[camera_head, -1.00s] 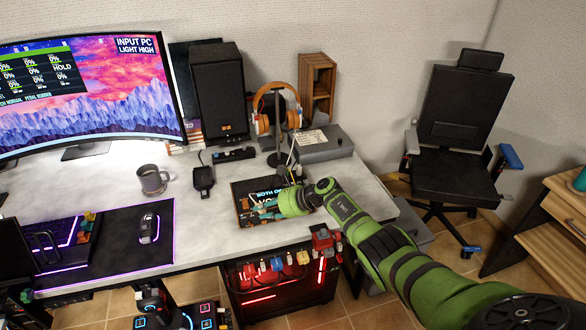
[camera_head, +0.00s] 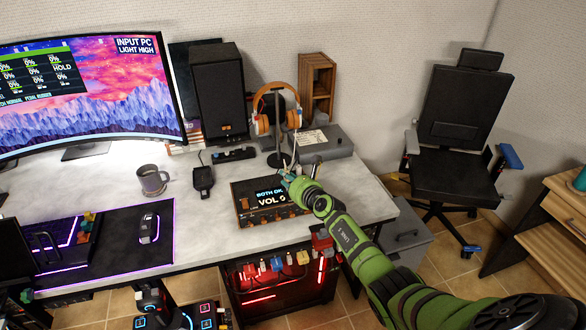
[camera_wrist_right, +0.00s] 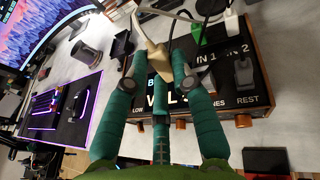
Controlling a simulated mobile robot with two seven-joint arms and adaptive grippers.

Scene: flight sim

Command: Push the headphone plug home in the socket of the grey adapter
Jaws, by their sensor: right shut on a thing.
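My right gripper (camera_head: 287,183) is at the back right corner of the black and wood control box (camera_head: 262,219). In the right wrist view its teal fingers (camera_wrist_right: 157,65) are shut on a pale beige piece (camera_wrist_right: 155,48). I cannot tell whether this is the headphone plug or the adapter. A thin cable (camera_wrist_right: 182,14) runs close by it. The socket and the seating of the plug cannot be made out. The orange headphones (camera_head: 262,123) hang on their stand. My left gripper is not in view.
The box carries IN 1 and IN 2 labels (camera_wrist_right: 222,54), with a green part (camera_wrist_right: 197,48) close to them. A dark speaker (camera_head: 219,92) and a grey case (camera_head: 337,147) stand behind. A mug (camera_head: 152,181) stands to the left. Bare desk (camera_head: 205,225) lies left of the box.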

